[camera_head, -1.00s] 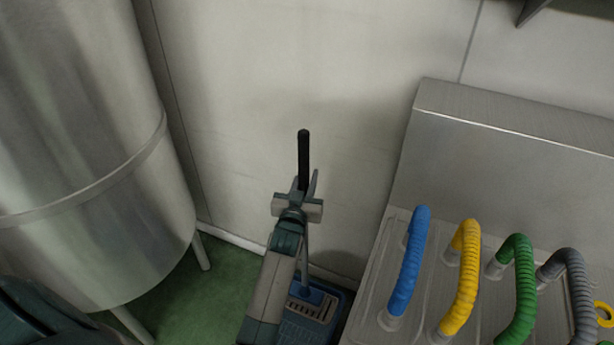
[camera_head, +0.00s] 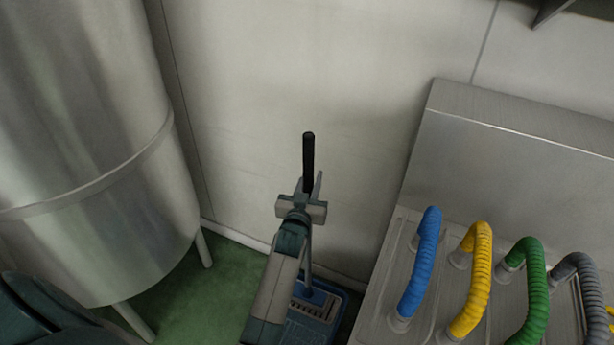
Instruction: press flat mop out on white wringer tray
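The mop's upright handle ends in a black grip (camera_head: 308,155), and its thin pole runs down behind my forearm. My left gripper (camera_head: 309,188) is around the handle just below the black grip and appears shut on it. At the pole's foot is a small blue piece, apparently the flat mop's head (camera_head: 317,297). It appears to be over a pale slotted wringer tray (camera_head: 311,309) in a blue bucket. My arm hides the left part of the tray and bucket; I cannot tell how firmly the mop touches the tray. My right gripper is not in view.
A large steel tank (camera_head: 95,150) on legs stands at left. A steel unit (camera_head: 395,300) with blue, yellow, green and grey hoses stands close on the right. A pale wall (camera_head: 300,80) is behind the mop. Green floor (camera_head: 215,285) shows between tank and bucket.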

